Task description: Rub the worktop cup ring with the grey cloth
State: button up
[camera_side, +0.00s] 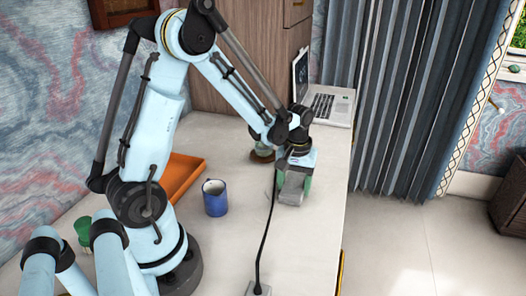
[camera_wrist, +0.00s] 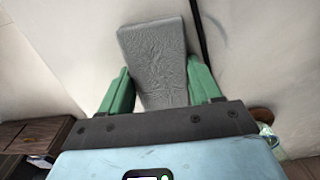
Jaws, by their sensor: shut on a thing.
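My gripper (camera_side: 293,190) is low over the pale worktop (camera_side: 318,215), near its right edge in the side view. Its green fingers are shut on the grey cloth (camera_wrist: 153,62), a flat folded-looking pad that sticks out beyond the fingertips in the wrist view. The cloth also shows between the fingers in the side view (camera_side: 291,188). It appears at or close to the worktop; I cannot tell whether it touches. A faint grey curved mark (camera_wrist: 215,34), possibly part of the cup ring, shows right of the cloth in the wrist view.
A thin black stem (camera_side: 266,225) rises from a small base close by the gripper. An open laptop (camera_side: 328,107) is at the back. The front right worktop is clear.

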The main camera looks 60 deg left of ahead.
aim_at(270, 183)
jog(key=shift+s+a, duration=0.35)
jog(key=shift+s+a+f, duration=0.1)
jog(key=shift+s+a, duration=1.2)
jog(key=shift+s, duration=0.05)
jog(key=shift+s+a, duration=0.25)
jog(key=shift+a, duration=0.05)
jog(key=shift+s+a+r, duration=0.2)
jog(key=shift+s+a, duration=0.05)
jog(key=shift+s+a+f, duration=0.2)
jog(key=shift+s+a, duration=0.1)
jog(key=shift+s+a+r, duration=0.15)
jog(key=shift+a+r, duration=0.05)
jog(key=shift+r, duration=0.05)
jog(key=shift+w+a, duration=0.45)
jog(key=shift+w, duration=0.25)
jog(key=shift+w+d+f, duration=0.1)
jog(key=shift+w+d, duration=3.6)
jog(key=shift+d, duration=0.15)
notch_tip(270, 183, up, 8)
jog(key=shift+s, duration=0.1)
